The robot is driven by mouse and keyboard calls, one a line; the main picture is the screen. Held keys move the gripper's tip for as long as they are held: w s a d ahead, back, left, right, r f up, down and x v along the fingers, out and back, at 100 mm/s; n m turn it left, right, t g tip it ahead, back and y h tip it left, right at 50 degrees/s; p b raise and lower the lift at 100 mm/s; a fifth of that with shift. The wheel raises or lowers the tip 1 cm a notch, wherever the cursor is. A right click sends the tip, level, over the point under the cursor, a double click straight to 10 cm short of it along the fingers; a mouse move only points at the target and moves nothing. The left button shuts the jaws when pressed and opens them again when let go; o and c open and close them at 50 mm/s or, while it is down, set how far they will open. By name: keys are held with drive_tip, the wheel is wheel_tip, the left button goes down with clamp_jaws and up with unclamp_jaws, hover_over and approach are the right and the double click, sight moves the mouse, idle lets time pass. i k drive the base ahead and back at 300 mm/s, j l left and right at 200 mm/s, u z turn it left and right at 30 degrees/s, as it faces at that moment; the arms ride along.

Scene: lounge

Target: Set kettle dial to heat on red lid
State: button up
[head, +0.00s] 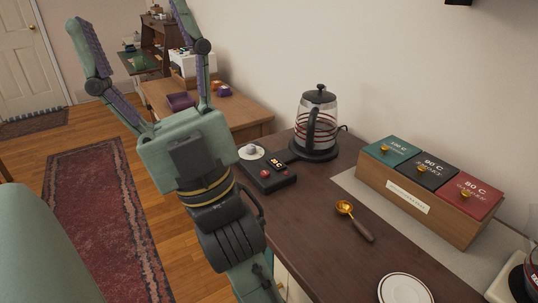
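A glass kettle (326,137) with a black lid and handle stands upright on a black base at the back of the dark counter. A small black control box (284,184) sits in front of it, with a red round part and small pale markings too small to read surely. A wooden box (417,207) holds three lids: a teal lid (380,147) marked 100 C, a black lid (443,180) marked 90 C and a red lid (486,195) marked 80 C. My gripper (128,14) is open and empty, raised left of the kettle, its fingers wide apart.
A brass scoop (359,224) lies mid-counter, with a white saucer (405,286) at the front. A small round pale item (252,151) sits beside the control box. A lower wooden table (235,112) with small items stands behind. The front counter is mostly clear.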

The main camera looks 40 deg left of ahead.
sight(251, 149)
drive_tip(key=l+u, duration=0.2)
drive_tip(key=u, duration=0.8)
drive_tip(key=i+j+u, duration=0.1)
drive_tip(key=u, duration=0.3)
drive_tip(key=i+u, duration=0.3)
drive_tip(key=u, duration=0.15)
